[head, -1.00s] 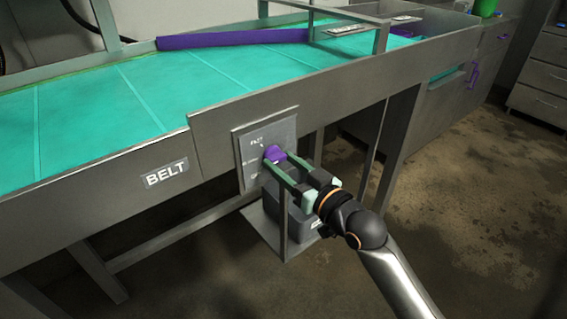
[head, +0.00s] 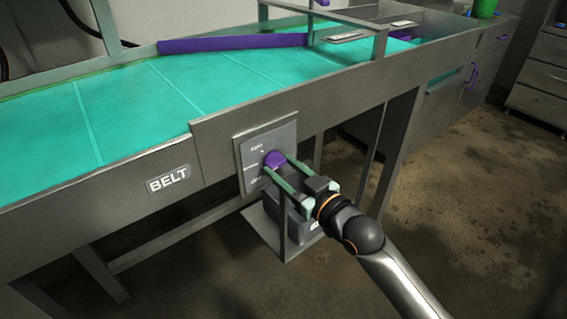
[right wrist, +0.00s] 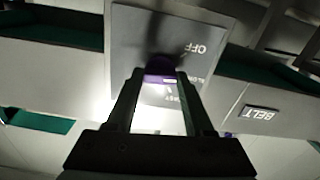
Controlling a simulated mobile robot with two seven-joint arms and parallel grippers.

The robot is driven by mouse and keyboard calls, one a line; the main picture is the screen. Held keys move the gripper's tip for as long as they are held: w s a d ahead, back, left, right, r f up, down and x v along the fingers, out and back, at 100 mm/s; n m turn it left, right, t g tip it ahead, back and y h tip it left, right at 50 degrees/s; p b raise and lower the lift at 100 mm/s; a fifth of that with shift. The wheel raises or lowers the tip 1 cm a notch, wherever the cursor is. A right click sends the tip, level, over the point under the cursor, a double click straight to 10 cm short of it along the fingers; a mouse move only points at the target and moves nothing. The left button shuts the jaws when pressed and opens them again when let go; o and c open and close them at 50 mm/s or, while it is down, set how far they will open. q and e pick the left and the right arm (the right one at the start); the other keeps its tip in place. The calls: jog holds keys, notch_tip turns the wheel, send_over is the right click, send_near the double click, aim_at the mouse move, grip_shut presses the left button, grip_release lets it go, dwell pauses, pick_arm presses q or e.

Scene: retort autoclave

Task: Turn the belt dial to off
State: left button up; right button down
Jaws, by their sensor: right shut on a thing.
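The belt dial (head: 273,159) is a purple knob on a grey panel (head: 284,137) on the conveyor's front side, right of the BELT label. My right gripper (head: 276,166) is shut on the dial, one finger on each side. The right wrist view shows the dial (right wrist: 160,66) between the fingertips (right wrist: 160,78), partly in shadow. A short white mark on the dial appears to point towards the middle label, partly covered by a finger. My left gripper is not in view.
Open floor (head: 470,210) lies to the right.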

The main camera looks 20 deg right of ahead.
jog(key=n+p, duration=0.2)
jog(key=shift+r+n, duration=0.2)
jog(key=shift+n, duration=0.2)
jog(key=shift+n+p, duration=0.7)
jog(key=shift+n, duration=0.1)
jog(key=shift+n+p, duration=0.45)
jog(key=shift+n, duration=0.25)
jog(key=shift+f+n+p, duration=0.1)
jog(key=shift+n+p, duration=0.3)
jog(key=shift+n, duration=0.4)
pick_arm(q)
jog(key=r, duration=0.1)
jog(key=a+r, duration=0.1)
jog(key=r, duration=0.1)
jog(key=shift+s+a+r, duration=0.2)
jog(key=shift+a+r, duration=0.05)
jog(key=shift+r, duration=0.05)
pick_arm(e)
jog(key=shift+n, duration=0.3)
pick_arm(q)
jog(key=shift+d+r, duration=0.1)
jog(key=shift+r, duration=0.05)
pick_arm(e)
jog(key=shift+c, duration=1.4)
grip_release()
jog(key=shift+s+f, duration=0.1)
